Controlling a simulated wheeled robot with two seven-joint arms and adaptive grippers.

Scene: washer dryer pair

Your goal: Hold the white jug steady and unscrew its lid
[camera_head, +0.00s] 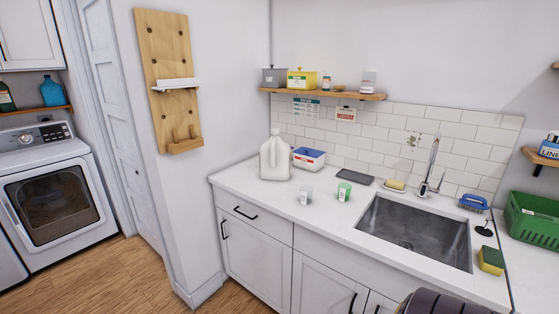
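The white jug (271,163) stands upright at the left end of the white counter, near the wall, in the head view. It has a handle and a narrow neck. Its lid (274,132) sits on top and is also pale, so its edge is hard to make out. Neither of my grippers shows in the view, and nothing is touching the jug.
A red, white and blue box (309,158) stands right beside the jug. A sink (415,232) is to the right. The counter's (245,176) front left is clear. A shelf (322,94) hangs above.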

